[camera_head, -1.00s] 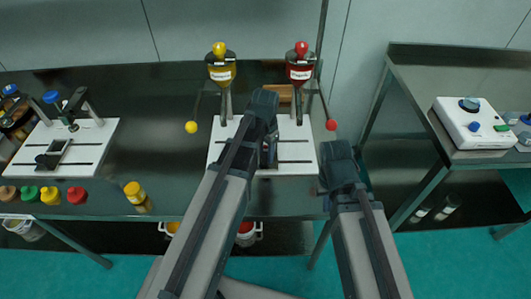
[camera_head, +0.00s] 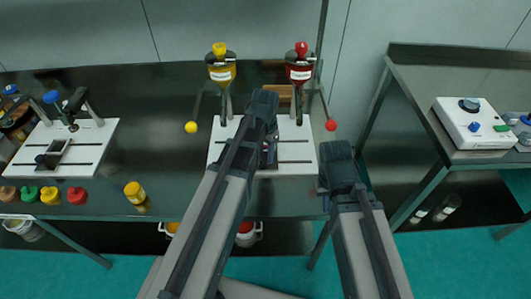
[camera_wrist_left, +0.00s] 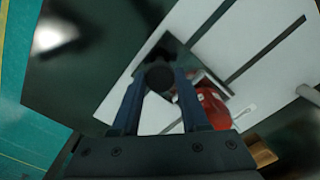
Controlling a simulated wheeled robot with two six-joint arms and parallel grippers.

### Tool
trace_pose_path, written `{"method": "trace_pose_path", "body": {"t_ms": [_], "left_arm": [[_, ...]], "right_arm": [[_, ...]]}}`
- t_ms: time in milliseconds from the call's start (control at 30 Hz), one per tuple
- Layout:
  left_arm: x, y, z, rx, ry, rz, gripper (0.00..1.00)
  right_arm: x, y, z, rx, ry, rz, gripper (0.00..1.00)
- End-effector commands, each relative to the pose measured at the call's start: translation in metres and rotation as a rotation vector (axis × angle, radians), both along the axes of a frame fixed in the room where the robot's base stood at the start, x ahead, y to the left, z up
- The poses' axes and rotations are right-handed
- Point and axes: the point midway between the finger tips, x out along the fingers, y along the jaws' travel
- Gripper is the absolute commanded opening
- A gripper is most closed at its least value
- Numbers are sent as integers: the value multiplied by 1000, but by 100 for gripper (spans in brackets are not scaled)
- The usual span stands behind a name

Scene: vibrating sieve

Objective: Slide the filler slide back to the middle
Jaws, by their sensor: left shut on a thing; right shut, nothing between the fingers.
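The filler slide is a small dark carriage (camera_head: 272,150) on the white base plate (camera_head: 297,152), between the yellow hopper (camera_head: 221,70) and the red hopper (camera_head: 300,72). My left arm hides much of it in the head view. In the left wrist view the slide shows as a dark block (camera_wrist_left: 171,50) with a round dark knob. My left gripper (camera_wrist_left: 160,82) is shut on this knob. My right gripper (camera_head: 338,165) is shut and empty, right of the base plate and apart from it; its fingertips are hard to make out.
Yellow (camera_head: 191,127) and red (camera_head: 331,125) ball-ended levers hang beside the hoppers. A yellow-lidded jar (camera_head: 134,192) and several coloured caps stand at the front left. A second white plate (camera_head: 88,146) is at far left. A white device (camera_head: 474,122) stands on the right table.

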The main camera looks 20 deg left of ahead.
Motion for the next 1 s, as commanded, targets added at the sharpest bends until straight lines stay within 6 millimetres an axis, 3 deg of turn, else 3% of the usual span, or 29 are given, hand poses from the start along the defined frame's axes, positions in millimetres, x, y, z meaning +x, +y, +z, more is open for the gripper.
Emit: {"method": "trace_pose_path", "body": {"t_ms": [667, 700, 833, 1000], "left_arm": [[-4, 12, 0, -1, 0, 0, 0], [-3, 12, 0, -1, 0, 0, 50], [-3, 12, 0, 0, 0, 0, 73], [-3, 12, 0, 0, 0, 0, 74]], "right_arm": [[0, 0, 0, 0, 0, 0, 0], [0, 0, 0, 0, 0, 0, 0], [0, 0, 0, 0, 0, 0, 0], [0, 0, 0, 0, 0, 0, 0]]}}
